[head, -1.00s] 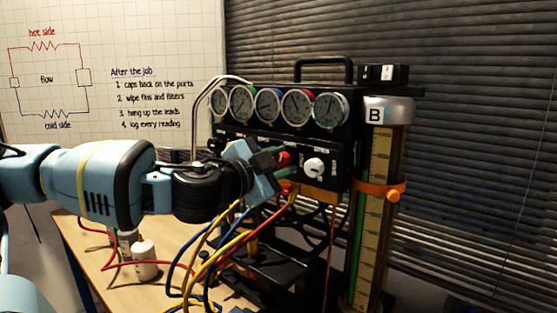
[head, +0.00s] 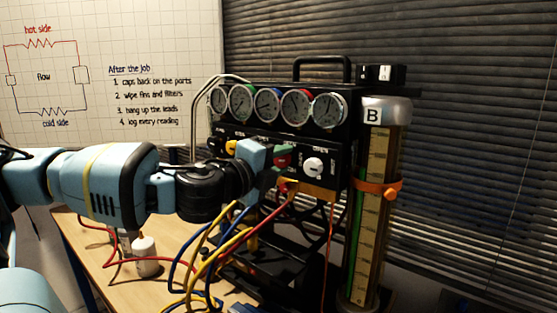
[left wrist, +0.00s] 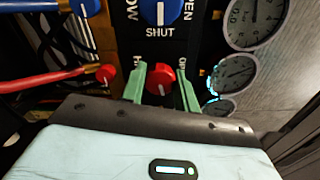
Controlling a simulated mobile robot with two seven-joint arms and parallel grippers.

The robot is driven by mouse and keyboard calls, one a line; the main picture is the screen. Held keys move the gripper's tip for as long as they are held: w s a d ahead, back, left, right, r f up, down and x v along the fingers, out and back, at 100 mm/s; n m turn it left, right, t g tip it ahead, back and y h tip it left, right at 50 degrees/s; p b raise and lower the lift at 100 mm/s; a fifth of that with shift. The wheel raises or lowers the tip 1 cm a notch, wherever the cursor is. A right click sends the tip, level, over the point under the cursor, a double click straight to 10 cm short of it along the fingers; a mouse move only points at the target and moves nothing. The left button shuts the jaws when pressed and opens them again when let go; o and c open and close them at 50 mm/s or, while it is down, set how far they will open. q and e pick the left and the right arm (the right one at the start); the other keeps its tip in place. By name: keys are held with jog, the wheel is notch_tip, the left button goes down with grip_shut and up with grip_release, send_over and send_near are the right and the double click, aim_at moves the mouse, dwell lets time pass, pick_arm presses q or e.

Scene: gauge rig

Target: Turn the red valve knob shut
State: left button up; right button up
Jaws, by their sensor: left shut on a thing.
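The red valve knob (head: 283,160) sits on the front of the black gauge panel, partly covered by my fingers in the head view. In the left wrist view the red knob (left wrist: 160,79) lies between the two green fingers of my left gripper (left wrist: 161,70). My left gripper (head: 281,158) is shut on this knob, with one finger on each side. The lettering around the knob is mostly hidden by the fingers. My right gripper is not in view.
A white knob (head: 313,167) is close to the right of the red one, and a yellow knob (head: 231,147) to the left. A blue knob (left wrist: 160,8) shows in the wrist view. Gauges (head: 298,107) line the panel above; coloured hoses (head: 222,243) hang below my gripper.

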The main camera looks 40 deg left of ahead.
pick_arm(q)
jog(key=shift+m, duration=1.3)
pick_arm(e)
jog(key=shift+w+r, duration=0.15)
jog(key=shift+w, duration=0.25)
pick_arm(q)
jog(key=o, duration=0.9)
jog(key=shift+o, duration=0.3)
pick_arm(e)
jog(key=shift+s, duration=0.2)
pick_arm(q)
jog(key=shift+s, duration=0.15)
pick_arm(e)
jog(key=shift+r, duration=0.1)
